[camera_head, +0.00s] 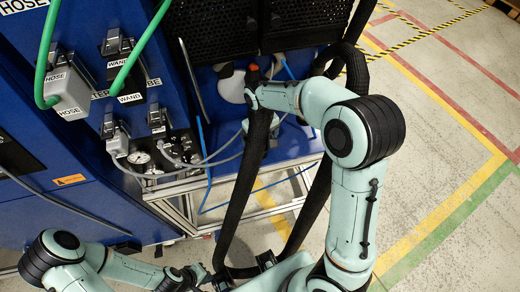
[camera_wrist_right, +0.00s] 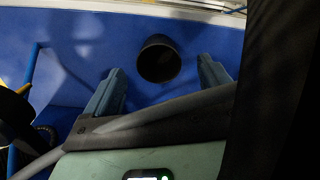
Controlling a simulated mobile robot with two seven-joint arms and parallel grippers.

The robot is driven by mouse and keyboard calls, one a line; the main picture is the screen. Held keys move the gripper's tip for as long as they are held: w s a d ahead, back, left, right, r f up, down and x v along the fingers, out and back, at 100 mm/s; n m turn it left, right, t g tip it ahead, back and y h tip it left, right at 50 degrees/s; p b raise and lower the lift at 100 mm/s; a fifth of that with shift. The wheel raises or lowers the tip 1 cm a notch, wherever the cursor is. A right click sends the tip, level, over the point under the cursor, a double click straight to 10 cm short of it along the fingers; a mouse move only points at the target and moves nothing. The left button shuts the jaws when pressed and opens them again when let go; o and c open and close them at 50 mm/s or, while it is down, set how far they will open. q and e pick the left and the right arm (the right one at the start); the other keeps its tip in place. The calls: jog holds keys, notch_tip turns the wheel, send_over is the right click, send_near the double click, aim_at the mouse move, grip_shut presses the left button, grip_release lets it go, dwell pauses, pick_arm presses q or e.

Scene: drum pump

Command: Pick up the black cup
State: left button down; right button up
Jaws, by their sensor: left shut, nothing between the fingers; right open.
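The black cup (camera_wrist_right: 159,62) shows in the right wrist view against a blue surface, its round dark opening facing the camera. My right gripper (camera_wrist_right: 160,70) is open, with one finger on each side of the cup in the picture. The fingers look apart from the cup, and nothing is between them. In the head view I cannot make out the cup, and the right gripper is mostly hidden behind its own arm and a black hose. My left gripper (camera_head: 198,276) is shut and empty at the bottom of the head view, away from the blue surface.
A blue machine (camera_head: 90,180) with gauges and green hoses (camera_head: 143,50) fills the left of the head view. A grey cable (camera_wrist_right: 170,110) crosses in front of the right gripper. Blue tubing (camera_wrist_right: 30,75) is at its left. The floor (camera_head: 460,110) at the right is clear.

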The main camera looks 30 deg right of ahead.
aim_at(260, 148)
jog(key=f, duration=0.6)
jog(key=shift+w+d, duration=0.15)
jog(key=shift+w, duration=0.15)
jog(key=c, duration=1.1)
